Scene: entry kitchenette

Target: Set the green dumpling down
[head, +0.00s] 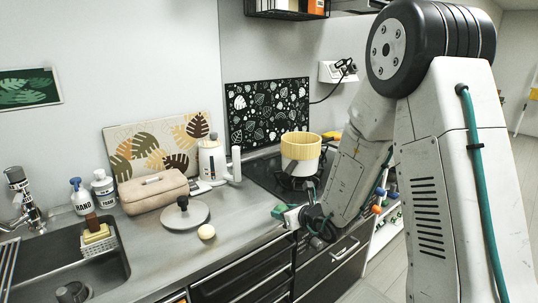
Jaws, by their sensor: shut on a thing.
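My gripper (291,216) is at the counter's front edge, right of centre. It is shut on the green dumpling (279,211), a small green shape at its left end, partly hidden by the fingers. The dumpling is held at about counter height; I cannot tell whether it touches the surface. A pale yellow, round dumpling-like piece (206,232) lies on the counter to the left.
A grey round lid (182,214) with a dark knob lies on the counter (240,222), near a beige box (153,191) and a white kettle (212,160). The sink (75,262) is at left.

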